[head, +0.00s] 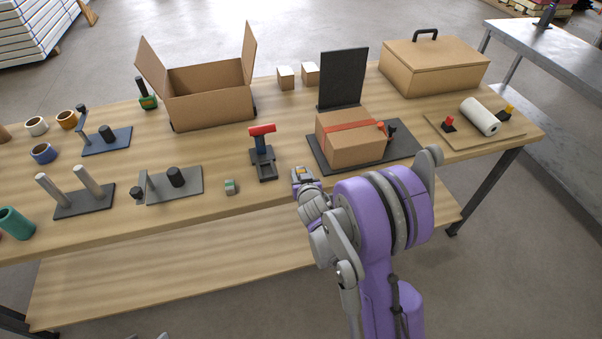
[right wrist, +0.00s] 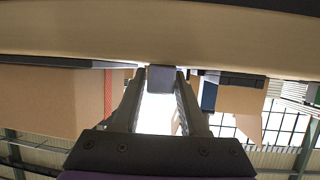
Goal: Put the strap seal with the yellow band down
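The strap seal with the yellow band (head: 300,171) is a small grey block with an orange-yellow patch on top. It is at the tip of my right gripper (head: 303,181), just left of the strapped box's black base. In the right wrist view, a dark grey block (right wrist: 160,79) sits between the fingertips of my right gripper (right wrist: 160,88), which look closed on its sides. The table edge fills the top of that view. Whether the seal touches the table is unclear. Another small block with a green band (head: 231,187) lies on the table to the left.
A carton with a red strap (head: 352,145) stands on a black base (head: 400,148) to the right. A red-handled tool on a stand (head: 262,155) is to the left. A grey fixture (head: 205,184) is farther left. Bare tabletop (head: 275,193) lies between the green-banded block and my gripper.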

